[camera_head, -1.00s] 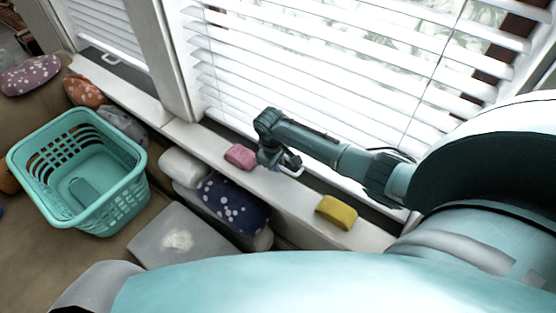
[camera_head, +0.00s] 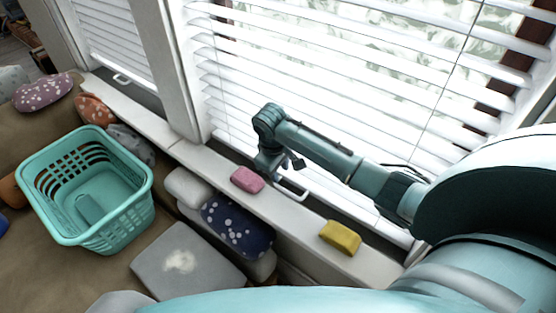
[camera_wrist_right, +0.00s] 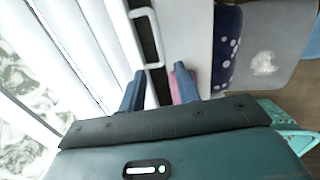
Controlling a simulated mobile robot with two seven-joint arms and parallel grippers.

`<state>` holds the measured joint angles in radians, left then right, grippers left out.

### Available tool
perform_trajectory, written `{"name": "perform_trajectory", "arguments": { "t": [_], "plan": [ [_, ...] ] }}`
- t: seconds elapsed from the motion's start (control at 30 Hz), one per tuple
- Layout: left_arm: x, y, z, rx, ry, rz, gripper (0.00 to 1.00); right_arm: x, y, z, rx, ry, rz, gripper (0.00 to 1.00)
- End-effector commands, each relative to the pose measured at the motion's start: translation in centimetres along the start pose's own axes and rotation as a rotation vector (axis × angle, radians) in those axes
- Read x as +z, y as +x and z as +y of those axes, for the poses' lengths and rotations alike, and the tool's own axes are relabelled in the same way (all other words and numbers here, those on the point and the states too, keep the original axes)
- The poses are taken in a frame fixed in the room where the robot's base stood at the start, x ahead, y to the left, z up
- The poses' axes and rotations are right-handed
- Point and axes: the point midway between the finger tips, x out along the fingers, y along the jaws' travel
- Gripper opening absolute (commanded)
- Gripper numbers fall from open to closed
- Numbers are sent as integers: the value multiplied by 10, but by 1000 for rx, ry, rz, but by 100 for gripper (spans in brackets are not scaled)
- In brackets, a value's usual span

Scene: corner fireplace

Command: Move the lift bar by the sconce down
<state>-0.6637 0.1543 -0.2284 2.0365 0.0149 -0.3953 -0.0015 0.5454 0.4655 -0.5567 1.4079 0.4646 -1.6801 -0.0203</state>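A white lift bar (camera_head: 291,191) juts from the bottom of the large window blind, over the sill. It also shows in the right wrist view as a white bracket (camera_wrist_right: 157,38). Its lower end there appears close to the gap between my fingertips; contact is not clear. My right gripper (camera_head: 280,166) points down beside the bar. Its two blue fingers (camera_wrist_right: 159,72) are apart with nothing held between them. A second white lift bar (camera_head: 122,79) is on the smaller blind at the upper left. No sconce is in view. My left gripper is not in view.
A pink sponge (camera_head: 247,180) and a yellow sponge (camera_head: 340,238) lie on the white sill (camera_head: 293,216). A dotted navy cushion (camera_head: 237,226), a grey cushion (camera_head: 188,262) and a turquoise basket (camera_head: 143,197) are below and left of the sill.

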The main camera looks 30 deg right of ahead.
Motion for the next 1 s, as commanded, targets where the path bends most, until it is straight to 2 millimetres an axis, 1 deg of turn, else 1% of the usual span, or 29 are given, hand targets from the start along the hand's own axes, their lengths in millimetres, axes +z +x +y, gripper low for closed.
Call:
{"name": "perform_trajectory", "arguments": {
  "t": [0.03,0.13,0.2,0.33,0.83,0.93,0.97,1.0],
  "plan": [
    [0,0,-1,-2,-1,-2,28,0,-10,0,1,-1,3,32],
    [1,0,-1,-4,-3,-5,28,0,-24,0,1,0,2,32],
    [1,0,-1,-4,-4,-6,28,0,-31,0,0,0,1,32],
    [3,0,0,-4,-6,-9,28,0,-37,0,0,0,1,32],
    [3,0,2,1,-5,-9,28,0,-36,0,-1,0,1,32],
    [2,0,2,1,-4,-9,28,1,-28,-10,-9,-7,19,32],
    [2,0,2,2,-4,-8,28,2,-23,-15,-15,-10,33,32],
    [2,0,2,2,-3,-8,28,2,-15,-26,-27,-16,59,32]
  ]
}}
